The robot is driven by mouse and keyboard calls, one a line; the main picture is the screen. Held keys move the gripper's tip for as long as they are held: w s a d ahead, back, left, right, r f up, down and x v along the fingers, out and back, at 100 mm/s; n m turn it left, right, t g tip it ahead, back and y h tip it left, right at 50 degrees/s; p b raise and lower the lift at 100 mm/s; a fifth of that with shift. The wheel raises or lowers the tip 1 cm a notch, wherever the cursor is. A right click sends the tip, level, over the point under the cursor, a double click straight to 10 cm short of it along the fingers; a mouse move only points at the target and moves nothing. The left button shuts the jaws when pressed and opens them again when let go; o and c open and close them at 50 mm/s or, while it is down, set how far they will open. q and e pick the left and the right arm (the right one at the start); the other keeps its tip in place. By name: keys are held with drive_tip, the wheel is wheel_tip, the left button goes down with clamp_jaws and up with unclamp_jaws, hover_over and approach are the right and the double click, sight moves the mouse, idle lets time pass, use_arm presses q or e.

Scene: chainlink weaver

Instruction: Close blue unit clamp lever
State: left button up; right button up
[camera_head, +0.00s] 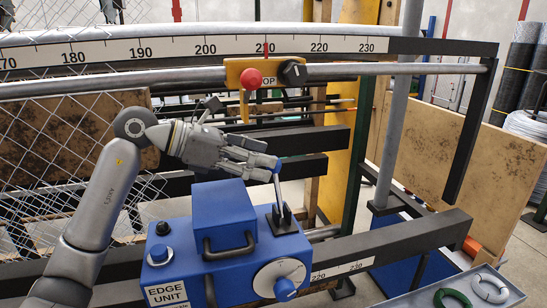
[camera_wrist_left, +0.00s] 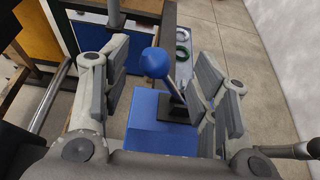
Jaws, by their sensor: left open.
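The blue edge unit (camera_head: 223,215) sits on a black rail, with a dark handle on its front and a white dial (camera_head: 279,279) at its lower right. Its clamp lever (camera_head: 277,190) stands nearly upright from a black bracket at the right of the unit and ends in a blue ball knob. My left gripper (camera_head: 262,156) is open, with its fingertips at the knob. In the left wrist view, the knob (camera_wrist_left: 155,62) lies between the spread fingers, nearer the left one. I cannot tell whether a finger touches it. My right gripper is not in view.
A ruler bar (camera_head: 206,48) and a yellow box with a red stop button (camera_head: 251,79) stand above and behind the gripper. Chain-link mesh (camera_head: 60,130) fills the left. A grey tray (camera_head: 470,292) with rings lies at lower right.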

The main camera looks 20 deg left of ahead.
sight(277, 187)
use_arm(q)
drive_tip(key=p+x, duration=0.1)
drive_tip(key=x, duration=0.3)
drive_tip(key=shift+w+a, duration=0.1)
